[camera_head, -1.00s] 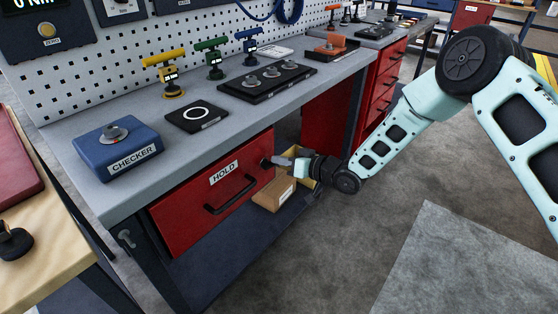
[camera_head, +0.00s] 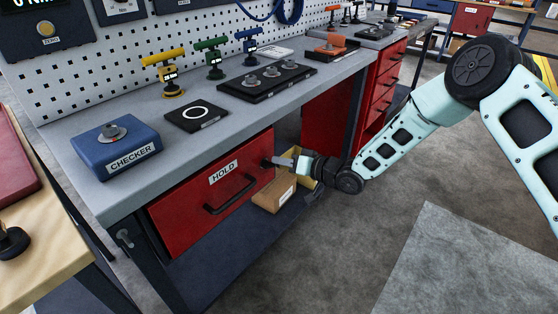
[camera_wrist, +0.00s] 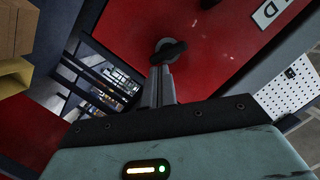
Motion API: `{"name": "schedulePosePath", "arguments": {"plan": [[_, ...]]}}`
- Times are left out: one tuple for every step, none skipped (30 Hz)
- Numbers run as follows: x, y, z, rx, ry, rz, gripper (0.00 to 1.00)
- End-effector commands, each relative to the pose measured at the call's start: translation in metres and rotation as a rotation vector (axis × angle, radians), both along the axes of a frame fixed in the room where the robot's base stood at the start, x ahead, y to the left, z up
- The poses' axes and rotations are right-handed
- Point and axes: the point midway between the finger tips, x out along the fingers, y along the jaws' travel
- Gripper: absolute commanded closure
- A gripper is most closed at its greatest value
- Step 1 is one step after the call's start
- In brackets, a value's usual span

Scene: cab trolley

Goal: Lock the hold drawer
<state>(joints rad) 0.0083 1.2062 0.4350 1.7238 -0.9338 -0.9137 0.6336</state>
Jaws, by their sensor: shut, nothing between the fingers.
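The hold drawer (camera_head: 175,218) is a red drawer under the bench top, with a white HOLD label and a dark bar handle (camera_head: 230,196). Its front looks shut. A small dark lock knob (camera_head: 266,163) sits at its upper right corner. In the wrist view the lock knob (camera_wrist: 172,50) is a dark bar on a round grey base, slanted in the picture. My gripper (camera_head: 278,161) is shut and empty, its fingers pointing at the knob. In the wrist view the fingertips (camera_wrist: 161,72) are just below the knob; I cannot tell whether they touch it.
Cardboard boxes (camera_head: 273,194) lie on the lower shelf right of the drawer, beneath my gripper. The bench top (camera_head: 190,155) carries a blue CHECKER box (camera_head: 117,148), a black pad (camera_head: 197,116) and several coloured clamps. The floor (camera_head: 320,260) in front is clear.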

Motion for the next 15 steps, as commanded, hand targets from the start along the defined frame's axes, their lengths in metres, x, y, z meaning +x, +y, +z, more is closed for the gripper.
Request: {"name": "schedulePosePath", "arguments": {"plan": [[-0.0003, -0.0001, -0.0015, 0.003, 0.008, 0.0, 1.0], [-0.0003, 0.0, -0.0016, 0.006, 0.011, 0.001, 1.0], [-0.0004, -0.0001, -0.0018, 0.009, 0.015, 0.001, 1.0], [-0.0004, -0.0001, -0.0021, 0.012, 0.019, 0.001, 1.0], [-0.0003, -0.0001, -0.0023, 0.015, 0.023, 0.001, 1.0], [-0.0002, -0.0002, -0.0025, 0.02, 0.029, 0.001, 1.0], [-0.0002, -0.0002, -0.0028, 0.023, 0.033, 0.001, 1.0], [-0.0002, -0.0003, -0.003, 0.026, 0.037, 0.001, 1.0], [0.0, -0.0005, -0.0033, 0.03, 0.043, 0.0, 1.0], [0.0001, -0.0006, -0.0035, 0.034, 0.047, 0.0, 1.0], [0.0001, -0.0006, -0.0036, 0.038, 0.053, 0.0, 1.0], [0.0001, -0.0007, -0.004, 0.044, 0.06, 0.001, 1.0], [0.0002, -0.0007, -0.0042, 0.047, 0.065, 0.0, 1.0], [0.0002, -0.0007, -0.0043, 0.051, 0.069, 0.001, 1.0], [0.0003, -0.0008, -0.0047, 0.057, 0.078, 0.0, 1.0]]}}
